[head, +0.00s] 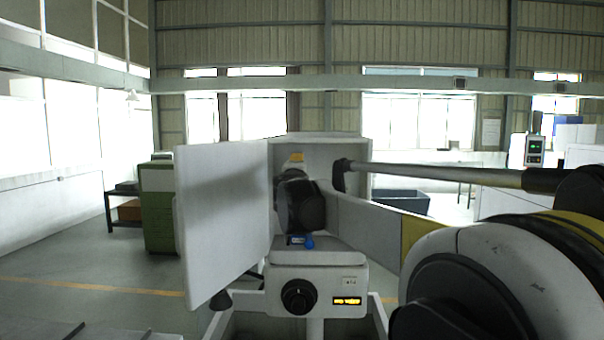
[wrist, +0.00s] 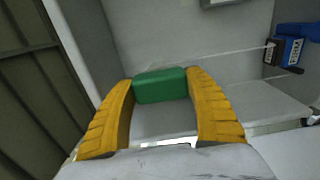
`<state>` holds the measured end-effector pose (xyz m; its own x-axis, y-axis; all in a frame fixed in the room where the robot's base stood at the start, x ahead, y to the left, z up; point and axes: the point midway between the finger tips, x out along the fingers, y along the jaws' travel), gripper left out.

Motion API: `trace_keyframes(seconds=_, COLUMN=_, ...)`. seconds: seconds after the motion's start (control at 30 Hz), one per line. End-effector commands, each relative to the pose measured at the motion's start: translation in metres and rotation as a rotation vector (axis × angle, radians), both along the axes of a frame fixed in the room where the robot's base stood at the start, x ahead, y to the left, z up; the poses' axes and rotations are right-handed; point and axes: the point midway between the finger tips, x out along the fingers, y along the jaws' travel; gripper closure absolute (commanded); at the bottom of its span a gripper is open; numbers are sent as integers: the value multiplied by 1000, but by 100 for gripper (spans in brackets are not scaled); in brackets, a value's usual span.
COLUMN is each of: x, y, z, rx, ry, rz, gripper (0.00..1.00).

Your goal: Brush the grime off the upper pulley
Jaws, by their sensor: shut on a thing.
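My gripper (wrist: 166,82) shows in the wrist view as two yellow ribbed fingers, shut on a green block (wrist: 160,87) that may be the brush's handle; no bristles show. In the head view my gripper (head: 296,158) is mostly hidden behind my dark wrist, with a bit of yellow showing inside the open white machine cabinet (head: 345,150). The upper pulley cannot be made out in either view. In the wrist view a blue and black labelled part (wrist: 290,47) is at the upper right, apart from the fingers.
The cabinet's white door (head: 222,220) stands open on the left. Below the opening is a white housing with a black knob (head: 299,297) and a small yellow display (head: 346,301). A green cabinet (head: 158,205) stands behind the door. A dark bin (head: 402,200) sits on the floor behind, right.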

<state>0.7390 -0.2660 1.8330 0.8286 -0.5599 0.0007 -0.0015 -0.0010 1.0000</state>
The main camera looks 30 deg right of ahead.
Motion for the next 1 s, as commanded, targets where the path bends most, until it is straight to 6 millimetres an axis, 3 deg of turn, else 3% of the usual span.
trace_keyframes(seconds=0.6, x=24, y=37, z=0, rx=0, ry=0, rz=2, gripper=63)
trace_keyframes(seconds=1.0, x=24, y=41, z=0, rx=0, ry=0, rz=0, gripper=63)
